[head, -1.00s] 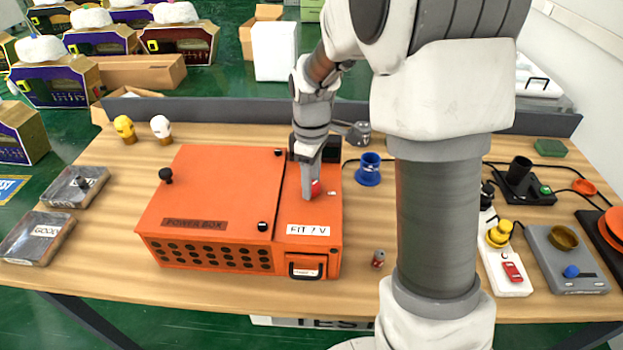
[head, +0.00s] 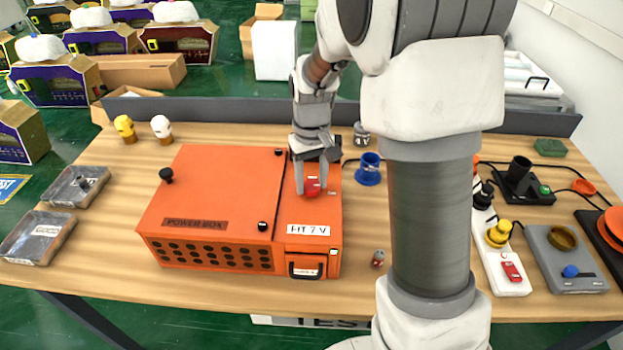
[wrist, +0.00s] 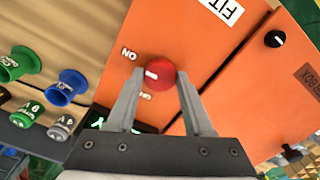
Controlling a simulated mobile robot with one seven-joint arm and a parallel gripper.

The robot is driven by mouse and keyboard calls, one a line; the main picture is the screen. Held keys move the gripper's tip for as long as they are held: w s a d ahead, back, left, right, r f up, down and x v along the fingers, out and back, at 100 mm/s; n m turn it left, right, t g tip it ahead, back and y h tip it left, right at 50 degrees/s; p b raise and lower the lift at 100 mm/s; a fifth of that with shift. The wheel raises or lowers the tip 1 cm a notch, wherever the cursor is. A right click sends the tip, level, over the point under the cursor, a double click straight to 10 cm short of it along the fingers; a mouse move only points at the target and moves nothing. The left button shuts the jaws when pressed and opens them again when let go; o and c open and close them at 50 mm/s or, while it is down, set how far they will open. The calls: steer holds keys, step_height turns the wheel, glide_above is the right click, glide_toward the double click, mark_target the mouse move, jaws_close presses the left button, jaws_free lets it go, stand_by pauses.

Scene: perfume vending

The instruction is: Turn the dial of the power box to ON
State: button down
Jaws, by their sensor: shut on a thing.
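The orange power box (head: 215,190) stands on the table left of centre in the head view. Its red dial (head: 312,188) is on the narrower right part of the top; the dial also shows in the wrist view (wrist: 160,74). The dial's white mark points left in the wrist view, between the ON label (wrist: 129,54) and the OFF label (wrist: 145,96). My gripper (head: 311,186) points down at the dial, with one finger on each side, shut on it. In the wrist view the two fingers (wrist: 158,80) flank the dial.
A white power strip (head: 500,250) and a grey device (head: 565,260) lie farther right. Two grey cases (head: 38,238) lie at the left. Bare wood lies in front of the box.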

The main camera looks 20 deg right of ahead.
mark_target(312, 187)
steer(key=shift+w+m, duration=0.1)
steer(key=shift+m, duration=0.4)
steer(key=shift+c, duration=1.5)
jaws_free()
step_height(312, 187, up, 18)
steer(key=p, duration=0.1)
steer(key=shift+f, duration=0.25)
steer(key=s+t, duration=0.5)
steer(key=s, duration=1.6)
steer(key=shift+m+t, duration=0.3)
